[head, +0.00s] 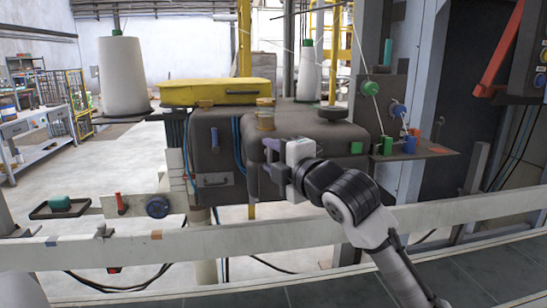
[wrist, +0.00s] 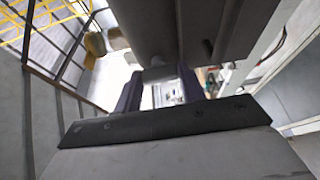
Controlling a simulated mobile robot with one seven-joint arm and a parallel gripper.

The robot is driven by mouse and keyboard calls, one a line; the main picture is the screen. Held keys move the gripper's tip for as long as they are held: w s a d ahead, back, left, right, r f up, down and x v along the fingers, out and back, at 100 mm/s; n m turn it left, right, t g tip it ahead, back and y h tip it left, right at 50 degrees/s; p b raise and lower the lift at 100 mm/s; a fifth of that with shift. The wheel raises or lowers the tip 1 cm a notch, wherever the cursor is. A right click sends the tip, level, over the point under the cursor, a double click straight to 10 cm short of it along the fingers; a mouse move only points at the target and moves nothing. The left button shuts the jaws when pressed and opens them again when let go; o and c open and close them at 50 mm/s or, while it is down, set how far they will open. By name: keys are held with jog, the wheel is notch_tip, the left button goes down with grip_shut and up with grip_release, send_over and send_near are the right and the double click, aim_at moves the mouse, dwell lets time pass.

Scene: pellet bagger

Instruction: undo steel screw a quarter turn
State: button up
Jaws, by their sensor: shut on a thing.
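My gripper (head: 268,162) is at the front right of the dark machine housing (head: 216,140) in the head view. Its two purple fingers also show in the wrist view (wrist: 160,84), on either side of a short grey round piece, which I take to be the steel screw (wrist: 157,73). The fingers are shut on it. The screw stands out from the dark grey body above it. Its head and slot are not visible, so its turn angle cannot be told. In the head view the gripper and arm hide the screw.
A yellow case (head: 216,92) and a white thread cone (head: 123,76) are on the machine's left side. A bracket with green and blue knobs (head: 398,110) stands close on the right.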

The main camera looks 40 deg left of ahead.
jog(key=o, duration=1)
jog(key=shift+f, duration=0.15)
